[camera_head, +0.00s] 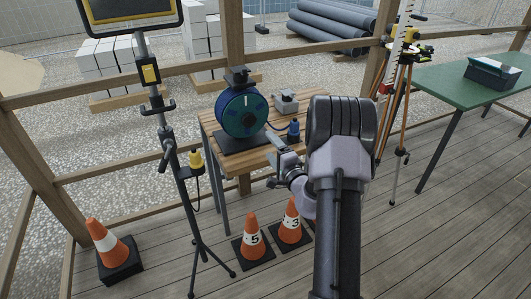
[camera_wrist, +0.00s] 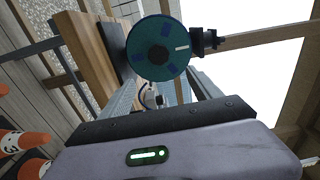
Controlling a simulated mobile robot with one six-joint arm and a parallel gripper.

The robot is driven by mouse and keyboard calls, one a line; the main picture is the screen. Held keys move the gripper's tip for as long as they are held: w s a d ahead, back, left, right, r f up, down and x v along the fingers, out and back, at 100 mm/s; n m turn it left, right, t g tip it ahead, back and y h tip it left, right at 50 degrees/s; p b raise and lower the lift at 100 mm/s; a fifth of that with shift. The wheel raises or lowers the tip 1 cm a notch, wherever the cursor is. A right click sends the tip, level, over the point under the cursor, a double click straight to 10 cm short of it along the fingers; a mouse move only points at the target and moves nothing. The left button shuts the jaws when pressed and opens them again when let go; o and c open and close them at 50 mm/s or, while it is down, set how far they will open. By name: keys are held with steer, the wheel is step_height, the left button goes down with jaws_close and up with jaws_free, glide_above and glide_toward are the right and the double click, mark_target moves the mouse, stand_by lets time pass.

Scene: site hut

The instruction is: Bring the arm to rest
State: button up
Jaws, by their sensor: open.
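My arm reaches forward over the deck, with its thick upper link (camera_head: 338,225) in the middle of the head view. My gripper (camera_head: 275,162) is at the front edge of the small wooden table (camera_head: 217,129), pointing left in the picture. It is open, and I see nothing between its fingers. In the wrist view my gripper (camera_wrist: 160,92) shows two grey fingers spread apart, with the blue-green reel (camera_wrist: 157,48) beyond them. The arm hides part of the table's right side.
Orange cones (camera_head: 252,238) stand below. A lamp stand (camera_head: 172,155) is left, a tripod (camera_head: 399,110) and green table (camera_head: 455,84) right. The deck at front right is clear.

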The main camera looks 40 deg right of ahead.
steer(key=shift+s, duration=0.4)
steer(key=shift+w+d, duration=0.1)
steer(key=shift+w, duration=0.05)
